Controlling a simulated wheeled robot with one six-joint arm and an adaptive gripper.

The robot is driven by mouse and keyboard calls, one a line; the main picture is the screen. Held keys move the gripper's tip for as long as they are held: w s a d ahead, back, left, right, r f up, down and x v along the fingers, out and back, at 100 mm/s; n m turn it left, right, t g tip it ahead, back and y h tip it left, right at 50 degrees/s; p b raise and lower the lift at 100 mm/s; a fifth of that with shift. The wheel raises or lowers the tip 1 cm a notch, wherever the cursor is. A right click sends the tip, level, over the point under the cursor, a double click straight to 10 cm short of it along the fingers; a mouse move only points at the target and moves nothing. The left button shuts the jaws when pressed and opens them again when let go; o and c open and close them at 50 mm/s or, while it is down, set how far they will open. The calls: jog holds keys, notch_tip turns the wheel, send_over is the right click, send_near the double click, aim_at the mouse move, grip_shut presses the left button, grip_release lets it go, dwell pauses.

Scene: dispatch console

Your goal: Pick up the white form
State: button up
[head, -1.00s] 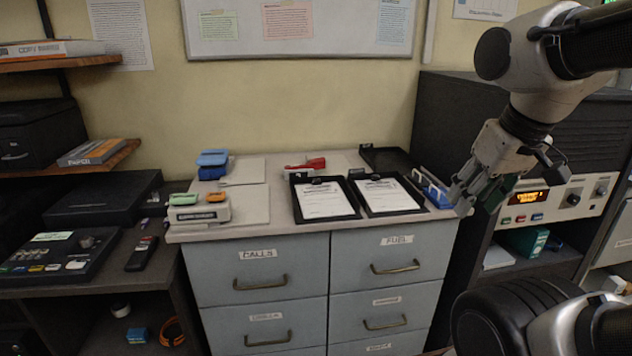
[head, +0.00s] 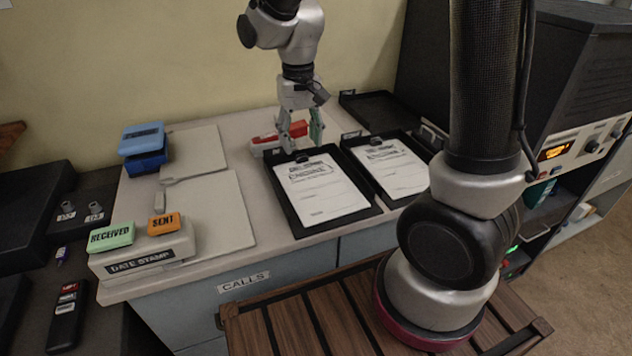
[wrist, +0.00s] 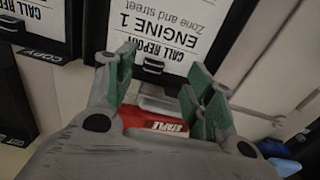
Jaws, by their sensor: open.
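Part of the other form (wrist: 38,16) shows at the top left.
A red and white stapler (head: 262,145) stands just behind the left clipboard; it shows below my fingers in the wrist view (wrist: 150,122). An empty black tray (head: 378,108) is at the back right. A date stamp (head: 140,258) and blue box (head: 143,146) stand left. The console is right.

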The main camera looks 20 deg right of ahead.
aim_at(303, 156)
jog(key=f, duration=0.3)
jog(key=w+f, duration=0.1)
jog(key=f, duration=0.1)
jog(key=shift+d+f, duration=0.25)
jog(key=shift+d, duration=0.05)
jog(key=shift+s, duration=0.1)
jog(key=c, duration=1)
